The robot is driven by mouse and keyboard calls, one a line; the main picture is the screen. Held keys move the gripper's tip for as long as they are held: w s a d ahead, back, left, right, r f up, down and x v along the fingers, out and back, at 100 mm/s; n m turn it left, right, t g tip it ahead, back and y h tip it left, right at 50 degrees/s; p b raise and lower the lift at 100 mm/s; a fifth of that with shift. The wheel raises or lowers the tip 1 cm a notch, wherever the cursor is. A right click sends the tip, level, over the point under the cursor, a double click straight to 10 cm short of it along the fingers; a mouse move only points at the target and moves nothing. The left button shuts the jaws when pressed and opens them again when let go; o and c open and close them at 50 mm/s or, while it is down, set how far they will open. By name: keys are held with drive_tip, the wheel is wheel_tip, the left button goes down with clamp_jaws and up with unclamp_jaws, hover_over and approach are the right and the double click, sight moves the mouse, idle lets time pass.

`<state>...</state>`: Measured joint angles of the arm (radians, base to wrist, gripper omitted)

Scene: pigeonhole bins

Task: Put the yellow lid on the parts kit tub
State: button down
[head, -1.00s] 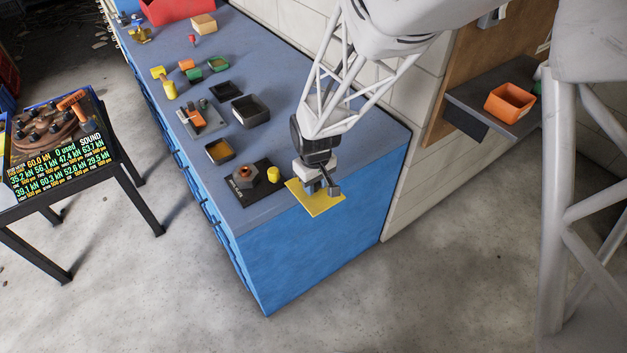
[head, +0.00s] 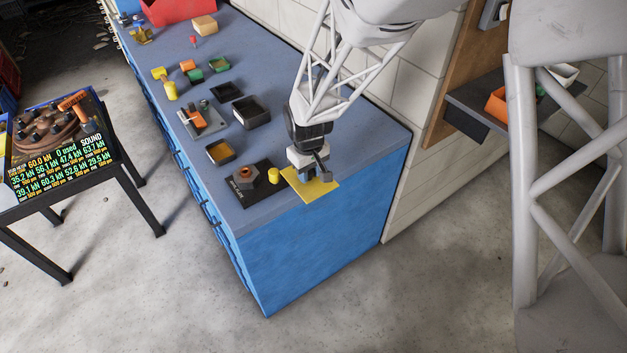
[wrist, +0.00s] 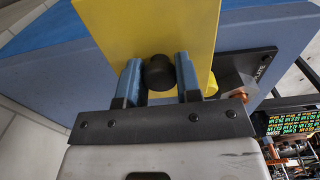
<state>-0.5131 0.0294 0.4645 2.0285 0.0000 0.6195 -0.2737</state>
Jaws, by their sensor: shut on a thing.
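The yellow lid (head: 312,198) is a flat square plate with a dark round knob (wrist: 159,73). My gripper (head: 318,180) is shut on the knob, with a finger on either side of it in the wrist view (wrist: 160,78). The lid is held at the right end of the blue bench, by its near edge. I cannot tell which one is the parts kit tub.
A black plate with a grey hex part (head: 245,177) and a small yellow cylinder (head: 273,175) lies just left of the lid. A tray with parts (head: 202,119) and small coloured blocks are farther back. An orange bin (head: 496,106) sits on the wall shelf.

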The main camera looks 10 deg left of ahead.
drive_tip(key=w+a+r, duration=0.4)
drive_tip(key=w+a, duration=0.9)
drive_tip(key=w, duration=0.2)
drive_tip(key=w+a+r, duration=0.4)
drive_tip(key=w+a, duration=1)
drive_tip(key=w, duration=0.2)
drive_tip(key=shift+w+r, duration=0.15)
drive_tip(key=shift+w, duration=0.05)
drive_tip(key=shift+a, duration=0.1)
drive_tip(key=shift+f, duration=3.9)
drive_tip(key=shift+f, duration=1.15)
drive_tip(key=c, duration=1.1)
unclamp_jaws()
drive_tip(key=o, duration=0.5)
